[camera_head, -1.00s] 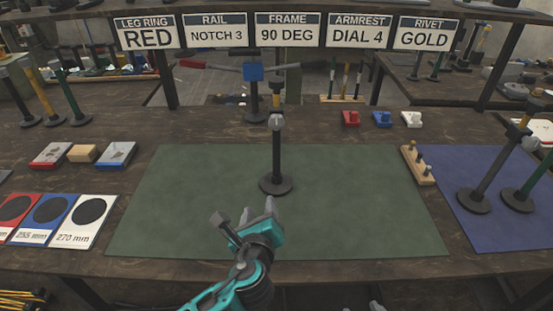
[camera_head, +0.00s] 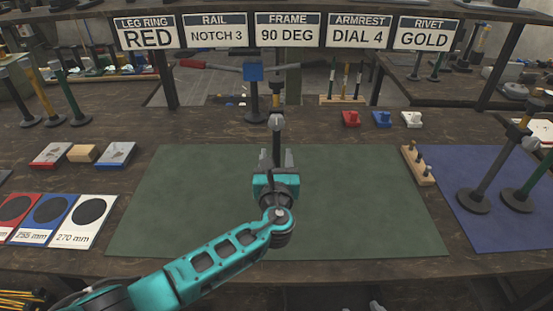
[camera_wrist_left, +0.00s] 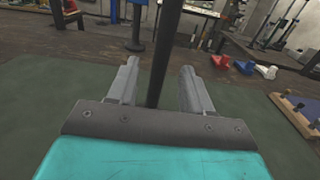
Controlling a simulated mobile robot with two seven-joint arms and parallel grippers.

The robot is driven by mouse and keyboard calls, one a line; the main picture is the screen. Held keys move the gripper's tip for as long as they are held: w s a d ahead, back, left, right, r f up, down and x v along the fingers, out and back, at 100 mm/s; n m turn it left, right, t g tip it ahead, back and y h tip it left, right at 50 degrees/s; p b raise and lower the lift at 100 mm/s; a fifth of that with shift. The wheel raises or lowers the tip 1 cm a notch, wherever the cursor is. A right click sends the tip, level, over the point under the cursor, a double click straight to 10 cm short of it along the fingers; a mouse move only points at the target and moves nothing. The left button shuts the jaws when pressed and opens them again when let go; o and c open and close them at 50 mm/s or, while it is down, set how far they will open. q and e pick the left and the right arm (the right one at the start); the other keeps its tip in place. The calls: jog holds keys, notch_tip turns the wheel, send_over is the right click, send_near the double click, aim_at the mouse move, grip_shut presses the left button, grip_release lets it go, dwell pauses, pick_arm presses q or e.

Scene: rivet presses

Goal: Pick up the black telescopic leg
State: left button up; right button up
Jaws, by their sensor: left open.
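The black telescopic leg (camera_head: 277,138) stands upright on the green mat (camera_head: 375,205) in the head view, with its base hidden behind my gripper. My left gripper (camera_head: 276,160) is open, with its two fingers on either side of the leg's lower pole. In the left wrist view the black pole (camera_wrist_left: 163,60) rises between the two grey fingers (camera_wrist_left: 158,82), with a gap visible on both sides. My right gripper is not in either view.
A rivet press with a blue block (camera_head: 253,72) stands behind the leg. Red (camera_head: 351,119), blue and white pieces lie at the back right. A wooden peg block (camera_head: 418,166) sits at the mat's right edge. More legs stand on a blue mat (camera_head: 470,230) at the right.

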aim_at(277, 147)
pick_arm(q)
jog(key=shift+w+r, duration=0.2)
jog(key=shift+w, duration=2.4)
grip_shut()
